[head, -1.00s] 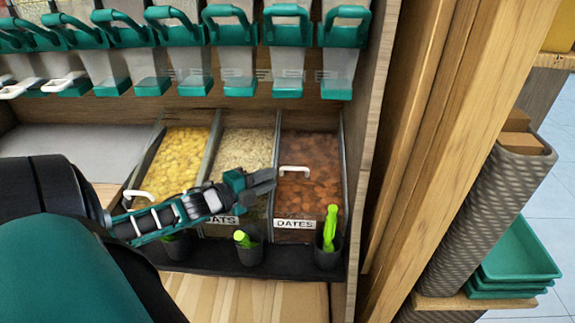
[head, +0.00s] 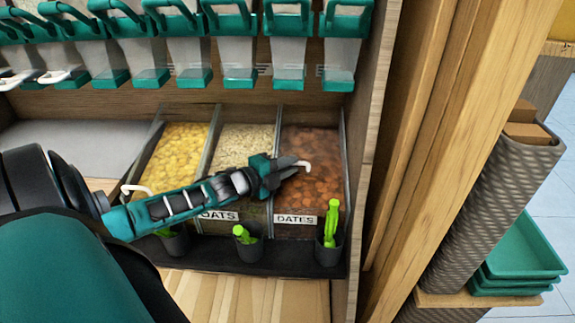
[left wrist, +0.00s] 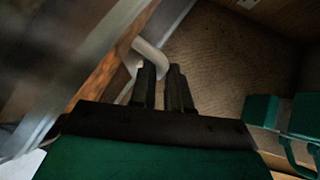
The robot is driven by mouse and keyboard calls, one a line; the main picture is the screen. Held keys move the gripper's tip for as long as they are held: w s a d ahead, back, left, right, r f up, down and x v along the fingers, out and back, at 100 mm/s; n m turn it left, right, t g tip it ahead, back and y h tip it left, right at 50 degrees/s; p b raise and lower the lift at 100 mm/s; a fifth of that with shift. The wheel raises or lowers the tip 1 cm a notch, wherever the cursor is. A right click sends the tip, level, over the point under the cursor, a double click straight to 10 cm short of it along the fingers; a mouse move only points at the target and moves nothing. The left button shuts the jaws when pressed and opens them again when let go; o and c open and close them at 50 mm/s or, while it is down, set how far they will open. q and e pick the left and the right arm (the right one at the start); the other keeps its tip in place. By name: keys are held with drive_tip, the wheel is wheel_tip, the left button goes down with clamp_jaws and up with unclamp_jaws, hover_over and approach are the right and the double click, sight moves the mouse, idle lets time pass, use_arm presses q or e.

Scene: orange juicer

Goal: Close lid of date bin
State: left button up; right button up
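The date bin (head: 318,185) is the rightmost bin in the head view, with brown dates and a DATES label (head: 296,219) on its front. Its clear lid is hard to make out. A white lid handle (head: 303,164) shows over the dates, farther back than the yellow bin's handle. My left gripper (head: 300,168) reaches across the oats bin to this handle. In the left wrist view the fingers (left wrist: 165,85) have a narrow gap, and the white handle (left wrist: 150,55) lies right at their tips; firm contact cannot be told. My right gripper is not in view.
The oats bin (head: 245,146) and yellow bin (head: 180,148) stand to the left. Dark cups with green-handled tools (head: 330,222) stand in front. Teal-handled dispensers (head: 290,55) hang above. A wooden wall (head: 370,130) bounds the right side.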

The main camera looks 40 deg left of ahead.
use_arm(q)
clamp_jaws()
drive_tip(key=shift+s+d+f+p, duration=0.25)
drive_tip(key=shift+s+d+p, duration=0.3)
drive_tip(key=shift+s, duration=0.1)
drive_tip(key=shift+s+d+f+p, duration=0.2)
drive_tip(key=shift+s+d+p, duration=0.3)
drive_tip(key=shift+s, duration=0.1)
drive_tip(key=shift+o, duration=0.8)
unclamp_jaws()
